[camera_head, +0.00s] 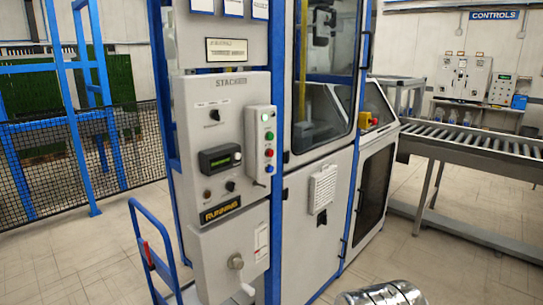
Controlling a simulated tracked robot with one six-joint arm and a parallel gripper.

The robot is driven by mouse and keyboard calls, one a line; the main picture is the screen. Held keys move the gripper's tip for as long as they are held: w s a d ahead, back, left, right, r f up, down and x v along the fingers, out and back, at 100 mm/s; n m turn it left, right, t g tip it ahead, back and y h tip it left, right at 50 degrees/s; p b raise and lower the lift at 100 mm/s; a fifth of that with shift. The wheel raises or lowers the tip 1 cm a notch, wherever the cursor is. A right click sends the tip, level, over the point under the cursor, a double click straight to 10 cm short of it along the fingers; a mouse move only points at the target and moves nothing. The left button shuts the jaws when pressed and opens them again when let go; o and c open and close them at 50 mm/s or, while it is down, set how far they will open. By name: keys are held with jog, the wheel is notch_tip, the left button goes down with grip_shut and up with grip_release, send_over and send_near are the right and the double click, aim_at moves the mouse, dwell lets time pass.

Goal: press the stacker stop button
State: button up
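The stacker panel (222,100) is a light grey control face on a tall cabinet left of centre, labelled "STACKER". On its right side a pale button box (254,120) carries a vertical row of small coloured buttons. A green button (269,135) sits above a red button (268,153), with a blue button (269,169) below. Their labels are too small to read, so I cannot tell which is marked stop. A sign (221,210) low on the panel reads "RUNNING" in yellow.
A blue hand truck (152,250) stands at the cabinet's lower left. A black mesh fence (50,165) is behind it. A roller conveyor (470,145) runs at the right, with a yellow box with a red button (374,121) near it. Open tiled floor lies in front.

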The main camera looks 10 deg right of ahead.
grip_shut()
dwell(1.4)
